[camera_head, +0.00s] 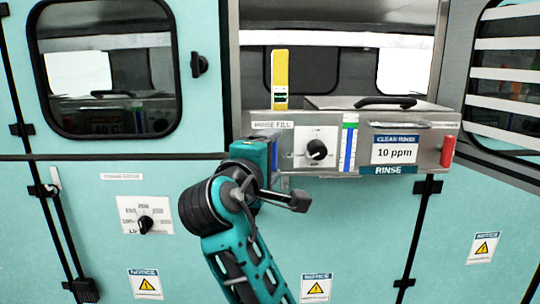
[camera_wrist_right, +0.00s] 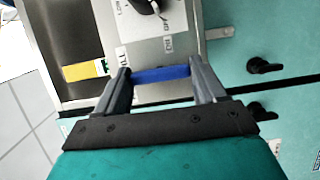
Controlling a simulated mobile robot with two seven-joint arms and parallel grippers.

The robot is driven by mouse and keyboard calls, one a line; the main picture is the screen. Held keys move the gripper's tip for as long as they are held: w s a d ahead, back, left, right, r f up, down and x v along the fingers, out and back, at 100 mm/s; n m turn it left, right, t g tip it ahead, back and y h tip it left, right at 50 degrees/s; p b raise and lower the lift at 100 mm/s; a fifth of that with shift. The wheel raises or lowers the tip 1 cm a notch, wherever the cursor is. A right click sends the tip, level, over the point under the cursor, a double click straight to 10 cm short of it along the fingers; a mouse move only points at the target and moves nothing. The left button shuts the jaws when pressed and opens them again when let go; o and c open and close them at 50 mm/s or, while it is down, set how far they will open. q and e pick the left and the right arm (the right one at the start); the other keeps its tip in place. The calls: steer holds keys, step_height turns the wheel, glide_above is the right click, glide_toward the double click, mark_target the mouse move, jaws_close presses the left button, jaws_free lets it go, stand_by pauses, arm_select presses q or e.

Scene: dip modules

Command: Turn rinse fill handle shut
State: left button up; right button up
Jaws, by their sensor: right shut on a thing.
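The rinse fill handle is a blue bar (camera_wrist_right: 162,74) on the front of the steel rinse unit (camera_wrist_right: 75,40). In the wrist view it lies crosswise between the two grey fingers of my right gripper (camera_wrist_right: 163,88), which is shut on it. In the head view my right gripper (camera_head: 274,158) is at the unit's left end, below the RINSE FILL label (camera_head: 273,125). Its teal body hides most of the handle there; only a narrow blue strip shows. My left gripper is in neither view.
Right of the handle are a black knob (camera_head: 317,149), a blue-green level gauge (camera_head: 348,147) and a 10 ppm display (camera_head: 395,150). A yellow strip (camera_head: 280,75) stands above. A red cylinder (camera_head: 448,151) is at the right end. Teal panels surround the unit.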

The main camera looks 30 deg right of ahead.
steer(key=o, duration=1)
steer(key=shift+o, duration=0.2)
steer(key=v, duration=0.7)
steer(key=shift+a, duration=0.2)
steer(key=shift+s, duration=0.15)
